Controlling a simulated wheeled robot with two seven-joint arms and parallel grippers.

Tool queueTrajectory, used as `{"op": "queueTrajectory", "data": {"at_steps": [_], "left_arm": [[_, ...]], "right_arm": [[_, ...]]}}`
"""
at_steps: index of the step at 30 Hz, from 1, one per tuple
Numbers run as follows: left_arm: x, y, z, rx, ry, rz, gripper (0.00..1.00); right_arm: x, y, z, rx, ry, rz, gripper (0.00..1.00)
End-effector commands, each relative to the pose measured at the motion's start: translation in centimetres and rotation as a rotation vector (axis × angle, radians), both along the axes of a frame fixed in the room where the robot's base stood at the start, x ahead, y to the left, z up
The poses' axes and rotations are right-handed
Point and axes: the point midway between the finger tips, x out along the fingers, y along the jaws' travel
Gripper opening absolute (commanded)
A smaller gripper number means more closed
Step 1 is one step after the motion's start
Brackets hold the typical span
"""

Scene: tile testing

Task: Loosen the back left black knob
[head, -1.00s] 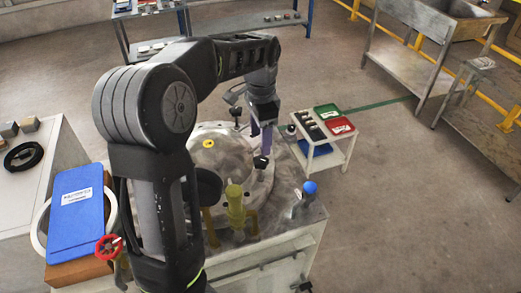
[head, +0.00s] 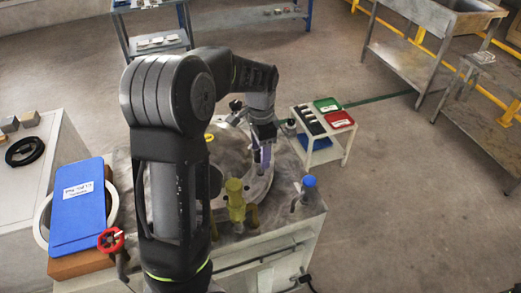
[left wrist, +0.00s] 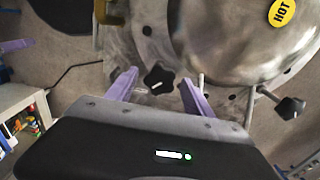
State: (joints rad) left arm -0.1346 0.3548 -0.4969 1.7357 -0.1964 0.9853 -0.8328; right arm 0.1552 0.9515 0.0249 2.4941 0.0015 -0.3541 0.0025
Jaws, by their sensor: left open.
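A round metal vessel lid (head: 228,150) sits on the bench in the head view, partly hidden by my left arm. A black knob (head: 236,104) shows at its far side. My left gripper (head: 263,157), with purple fingers, is open and low at the lid's right side. In the left wrist view a black star-shaped knob (left wrist: 158,78) lies between the open fingertips of my left gripper (left wrist: 157,88), with a gap on each side. A second black knob (left wrist: 290,107) on a rod stands to the right. I cannot tell which knob is the back left one.
A blue board (head: 78,208) and red handwheel (head: 110,240) are at left. A white cart with trays (head: 327,110) stands behind right. A yellow HOT label (left wrist: 282,12) marks the lid.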

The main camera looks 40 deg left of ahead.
Motion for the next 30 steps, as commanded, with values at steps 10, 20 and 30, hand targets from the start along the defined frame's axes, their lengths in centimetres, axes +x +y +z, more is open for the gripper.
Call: {"op": "queueTrajectory", "data": {"at_steps": [10,20,30], "left_arm": [[0.00,0.01,0.01,0.000,0.000,0.000,0.47],[-0.01,0.01,0.03,0.000,0.000,0.000,0.20],[-0.01,-0.01,0.04,0.000,0.000,0.001,0.00]], "right_arm": [[-0.01,0.01,-0.02,0.000,0.000,0.000,0.36],[-0.01,0.01,-0.01,0.000,0.000,0.000,0.36],[-0.01,0.01,-0.01,0.000,0.000,0.000,0.36]]}}
